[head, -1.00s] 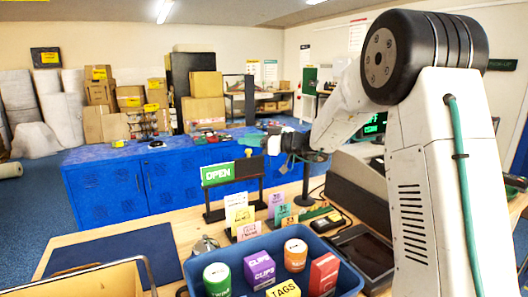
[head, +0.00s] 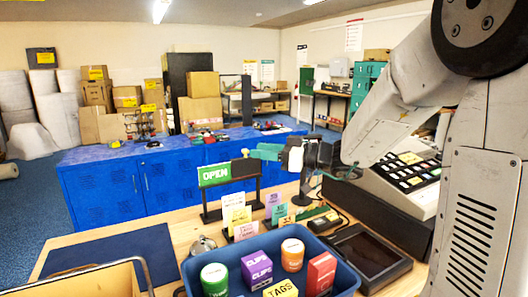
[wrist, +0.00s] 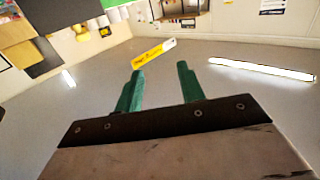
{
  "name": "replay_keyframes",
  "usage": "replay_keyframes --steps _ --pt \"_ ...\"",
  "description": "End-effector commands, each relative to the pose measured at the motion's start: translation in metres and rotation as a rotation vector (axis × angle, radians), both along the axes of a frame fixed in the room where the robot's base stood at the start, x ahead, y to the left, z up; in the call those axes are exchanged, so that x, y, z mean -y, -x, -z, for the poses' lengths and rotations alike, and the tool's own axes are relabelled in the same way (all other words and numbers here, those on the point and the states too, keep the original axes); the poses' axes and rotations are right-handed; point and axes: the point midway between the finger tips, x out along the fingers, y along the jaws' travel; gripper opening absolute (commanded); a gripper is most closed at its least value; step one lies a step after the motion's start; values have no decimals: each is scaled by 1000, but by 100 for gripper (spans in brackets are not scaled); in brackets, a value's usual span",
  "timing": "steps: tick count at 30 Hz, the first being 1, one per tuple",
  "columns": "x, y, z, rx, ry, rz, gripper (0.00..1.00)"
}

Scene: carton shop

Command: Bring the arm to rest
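My gripper (head: 262,152) shows in the head view above the counter, just right of the green OPEN sign, with its green fingers pointing left. In the wrist view its two green fingers (wrist: 160,88) stand apart with nothing between them. The wrist camera looks toward the ceiling and the far wall, and the picture there appears upside down. My arm is raised at the right of the head view and bends down toward the counter.
A blue bin (head: 345,277) of small boxes and rolls stands on the wooden counter (head: 185,226). The OPEN sign (head: 214,174), price cards, a cash register (head: 412,175) and a dark tray (head: 372,262) are close by. Blue cabinets (head: 100,193) stand behind. A dark blue mat lies bare at left.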

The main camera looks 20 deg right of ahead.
Motion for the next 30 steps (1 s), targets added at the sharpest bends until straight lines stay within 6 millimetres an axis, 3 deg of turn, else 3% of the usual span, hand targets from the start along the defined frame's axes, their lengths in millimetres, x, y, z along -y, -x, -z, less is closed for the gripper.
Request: replay_keyframes --steps 11,14,17,20,24,30 --pt "0 0 0 -38 -33 1 39" --pt "-2 2 5 -163 -105 -15 39" --pt "-12 20 30 -411 -167 -66 39" --pt "-27 54 51 -698 -180 -111 39" --pt "-49 115 74 -1087 -110 -108 39" --pt "-51 214 100 -1525 137 122 39"
